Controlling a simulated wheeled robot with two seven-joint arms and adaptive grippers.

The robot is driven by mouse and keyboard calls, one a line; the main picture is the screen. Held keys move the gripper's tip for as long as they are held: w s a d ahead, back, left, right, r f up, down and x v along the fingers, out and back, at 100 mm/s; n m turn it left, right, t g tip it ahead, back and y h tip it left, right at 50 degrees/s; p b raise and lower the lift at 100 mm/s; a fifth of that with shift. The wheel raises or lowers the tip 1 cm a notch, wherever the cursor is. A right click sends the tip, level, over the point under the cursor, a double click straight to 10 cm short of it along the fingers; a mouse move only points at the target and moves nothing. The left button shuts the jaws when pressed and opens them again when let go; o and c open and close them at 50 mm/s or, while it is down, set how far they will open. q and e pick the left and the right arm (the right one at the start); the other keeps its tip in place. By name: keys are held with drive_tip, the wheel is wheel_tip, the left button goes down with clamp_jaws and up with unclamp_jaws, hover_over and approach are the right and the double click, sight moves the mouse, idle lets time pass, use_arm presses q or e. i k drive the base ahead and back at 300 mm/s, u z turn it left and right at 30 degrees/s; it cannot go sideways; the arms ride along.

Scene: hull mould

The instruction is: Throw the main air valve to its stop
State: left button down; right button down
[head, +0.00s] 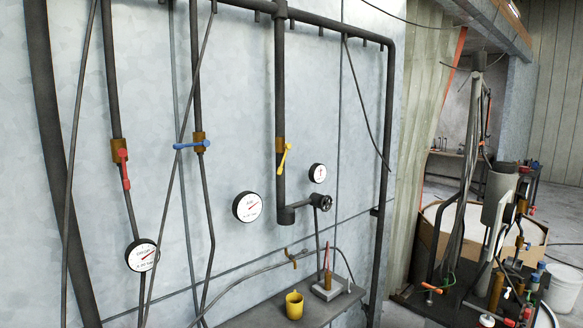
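Three lever valves sit on vertical dark pipes against the pale wall. A red lever valve (124,168) at the left has its handle pointing down, nearly along its pipe. A blue lever valve (192,146) has its handle lying across its pipe, reaching left. A yellow lever valve (284,159) has its handle hanging down at a slight slant to its pipe. No readable label shows which is the main air valve. Neither of my grippers is in view.
Round gauges hang at the left (142,255), middle (247,207) and right (318,173). Slanting hoses cross before the left pipes. A cluttered equipment stand (497,190) is at the right.

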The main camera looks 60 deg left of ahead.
sight(288, 146)
drive_tip(key=u, duration=0.55)
drive_tip(key=i, duration=0.9)
drive_tip(key=u, duration=0.9)
